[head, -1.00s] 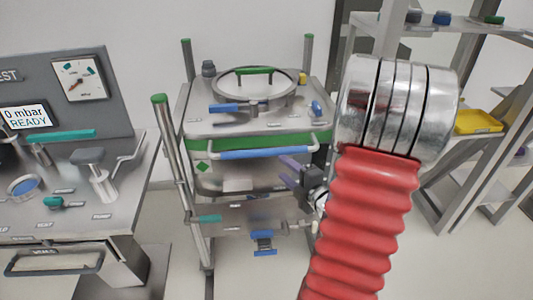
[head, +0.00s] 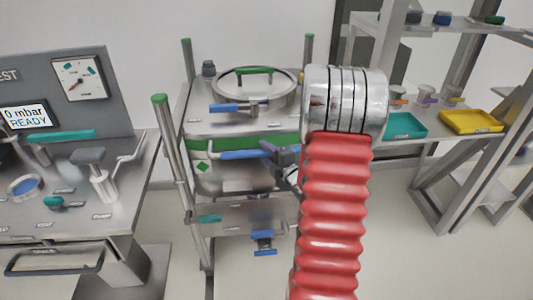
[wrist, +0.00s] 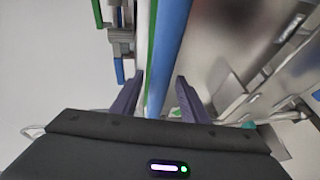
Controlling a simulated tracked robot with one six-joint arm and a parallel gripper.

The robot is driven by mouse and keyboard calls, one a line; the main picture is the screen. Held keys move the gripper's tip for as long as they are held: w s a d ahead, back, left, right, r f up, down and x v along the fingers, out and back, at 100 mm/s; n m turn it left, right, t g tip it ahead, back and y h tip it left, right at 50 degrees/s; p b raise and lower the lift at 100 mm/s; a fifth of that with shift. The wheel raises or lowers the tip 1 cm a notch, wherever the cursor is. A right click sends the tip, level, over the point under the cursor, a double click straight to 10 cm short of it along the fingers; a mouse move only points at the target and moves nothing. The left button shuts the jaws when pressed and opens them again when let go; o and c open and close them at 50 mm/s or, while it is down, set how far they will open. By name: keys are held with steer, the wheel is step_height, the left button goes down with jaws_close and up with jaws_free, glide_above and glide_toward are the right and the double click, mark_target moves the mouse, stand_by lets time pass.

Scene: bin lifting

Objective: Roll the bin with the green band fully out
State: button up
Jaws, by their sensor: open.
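The bin with the green band (head: 203,145) sits in a metal frame at the middle of the head view. A blue handle bar (head: 240,154) runs across its front just below the band. My gripper (head: 276,152) is at the right part of this bar, partly hidden by my arm. In the wrist view my gripper (wrist: 160,80) is open, with its purple fingers on either side of the blue bar (wrist: 168,55). I cannot tell whether either finger touches it. The green band (wrist: 150,25) runs alongside the bar there. The bin's right side is hidden behind my arm.
A bench with a gauge panel (head: 80,75) stands at the left. Frame posts with green caps (head: 160,99) flank the bin. A lower panel with a blue valve (head: 263,238) is under it. Shelving with a teal tray (head: 405,125) and yellow tray (head: 470,121) stands right.

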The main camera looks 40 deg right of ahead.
steer(key=shift+w, duration=0.2)
steer(key=shift+c, duration=0.6)
steer(key=shift+f, duration=0.15)
jaws_close()
steer(key=shift+s+d, duration=0.1)
steer(key=shift+d, duration=0.05)
